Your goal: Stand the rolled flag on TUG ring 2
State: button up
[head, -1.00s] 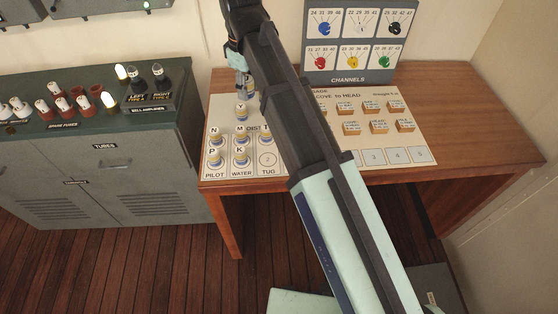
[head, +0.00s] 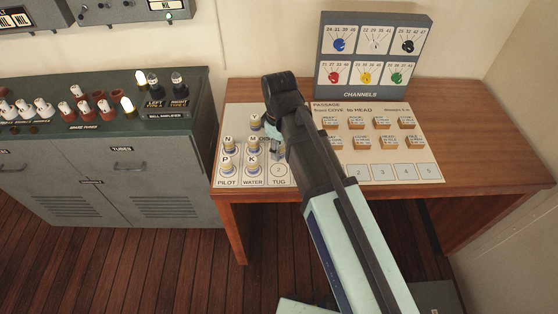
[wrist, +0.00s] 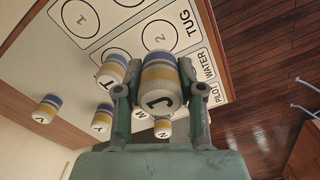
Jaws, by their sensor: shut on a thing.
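My gripper (wrist: 160,98) is shut on the rolled flag J (wrist: 158,70), which has white, blue and yellow bands. In the wrist view the held flag is beside TUG ring 2 (wrist: 153,40) and overlaps its near edge; I cannot tell its height above the card. Ring 2 also shows in the head view (head: 278,170), with no flag standing on it. In the head view my arm hides most of my gripper and the held flag.
The passage card (head: 375,140) with small blocks lies right of my arm. The channels board (head: 373,60) stands behind.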

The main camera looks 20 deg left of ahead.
aim_at(279, 170)
jog(key=shift+f+p, duration=0.6)
jog(key=shift+f, duration=2.95)
jog(key=shift+f, duration=0.2)
jog(key=o, duration=1)
jog(key=shift+r, duration=0.1)
notch_tip(279, 170, up, 12)
jog(key=shift+r+b, duration=0.1)
jog(key=shift+b, duration=1)
